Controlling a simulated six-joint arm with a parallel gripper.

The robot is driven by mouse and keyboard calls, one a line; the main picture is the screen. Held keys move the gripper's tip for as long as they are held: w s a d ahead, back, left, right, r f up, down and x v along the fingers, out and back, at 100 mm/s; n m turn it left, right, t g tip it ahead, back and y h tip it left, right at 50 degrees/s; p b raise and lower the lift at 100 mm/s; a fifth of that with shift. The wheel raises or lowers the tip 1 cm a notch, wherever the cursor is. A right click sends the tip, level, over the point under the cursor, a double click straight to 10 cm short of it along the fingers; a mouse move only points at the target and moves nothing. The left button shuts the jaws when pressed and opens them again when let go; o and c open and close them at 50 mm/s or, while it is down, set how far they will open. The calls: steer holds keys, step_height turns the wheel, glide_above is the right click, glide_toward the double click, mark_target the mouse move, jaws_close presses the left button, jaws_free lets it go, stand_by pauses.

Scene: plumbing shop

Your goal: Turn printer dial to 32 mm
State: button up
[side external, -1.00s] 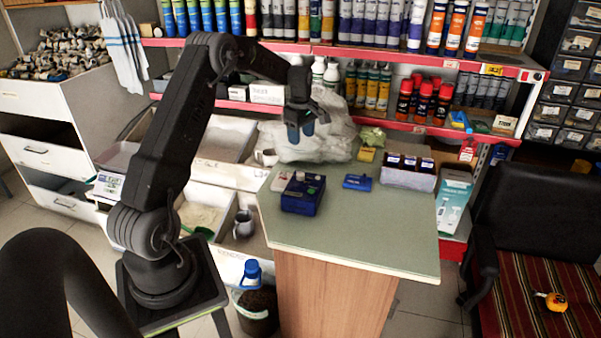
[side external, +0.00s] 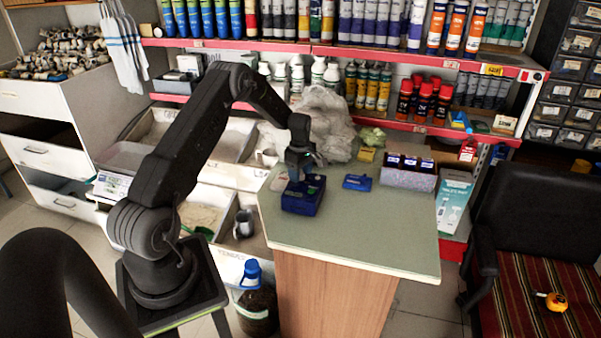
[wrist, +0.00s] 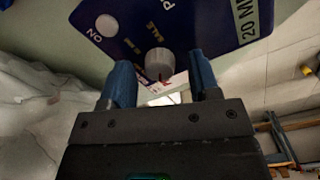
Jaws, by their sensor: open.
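The blue printer (side external: 301,203) sits on the green-topped counter, and its top panel also fills the upper part of the wrist view (wrist: 195,25). The panel carries a grey dial (wrist: 159,64), a white round button (wrist: 107,26) by the word "ON", and a label reading "20 M…", cut off by the frame. My gripper (wrist: 160,85) points down over the printer, with its blue fingers apart on either side of the dial's near edge. I cannot tell whether either finger touches the dial. In the side view my gripper (side external: 301,180) hides part of the printer's top.
The counter (side external: 350,235) is clear in front of the printer. A small blue item (side external: 357,182) lies to its right, and a box of dark-capped items (side external: 408,176) stands farther right. A crumpled plastic bag (side external: 325,125) is behind, below shelves of tubes.

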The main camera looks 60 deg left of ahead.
steer(key=shift+f, duration=0.1)
steer(key=shift+c, duration=0.5)
steer(key=c, duration=0.8)
